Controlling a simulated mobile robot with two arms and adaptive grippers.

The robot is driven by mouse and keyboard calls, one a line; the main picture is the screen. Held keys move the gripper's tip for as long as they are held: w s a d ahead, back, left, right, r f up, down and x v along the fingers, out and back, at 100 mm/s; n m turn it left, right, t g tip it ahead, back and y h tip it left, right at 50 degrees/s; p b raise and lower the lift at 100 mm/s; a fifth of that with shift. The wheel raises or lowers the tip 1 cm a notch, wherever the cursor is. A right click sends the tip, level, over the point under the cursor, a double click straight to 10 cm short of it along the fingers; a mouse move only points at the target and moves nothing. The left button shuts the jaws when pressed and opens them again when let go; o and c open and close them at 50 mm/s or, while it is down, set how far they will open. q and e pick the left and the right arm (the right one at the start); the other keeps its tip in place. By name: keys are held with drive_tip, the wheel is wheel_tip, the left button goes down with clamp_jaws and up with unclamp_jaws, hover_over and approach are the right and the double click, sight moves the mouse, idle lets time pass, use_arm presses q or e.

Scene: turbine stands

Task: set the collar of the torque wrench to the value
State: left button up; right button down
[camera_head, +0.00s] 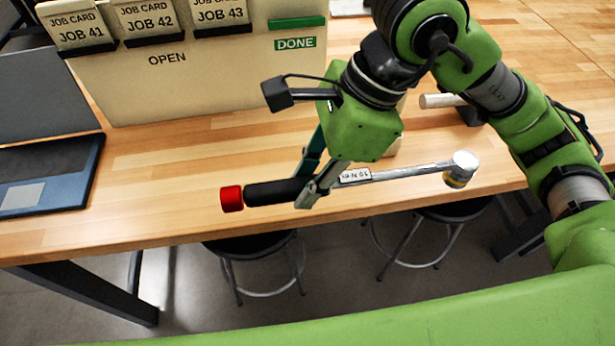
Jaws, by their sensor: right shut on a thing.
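The torque wrench (405,172) is held roughly level above the front edge of the wooden table. Its red collar (232,198) is at the left end, next to the black grip (270,192). The silver shaft bears a white label (355,176) with upside-down text ending in N m; its number is hard to read. The ratchet head (460,169) is at the right end. My right gripper (309,186) is shut on the wrench where the black grip meets the shaft. No other gripper touches the red collar. My left gripper is out of view.
A beige card holder (210,75) marked OPEN and DONE holds cards for JOB 41, 42 and 43. A laptop (45,185) lies at the left. A light cylinder on a dark stand (440,101) is behind my arm. Two stools (250,246) (455,211) stand below the table (150,215).

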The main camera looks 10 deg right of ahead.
wheel_tip(320, 180, up, 12)
drive_tip(key=p, duration=0.6)
idle(0.5)
idle(0.5)
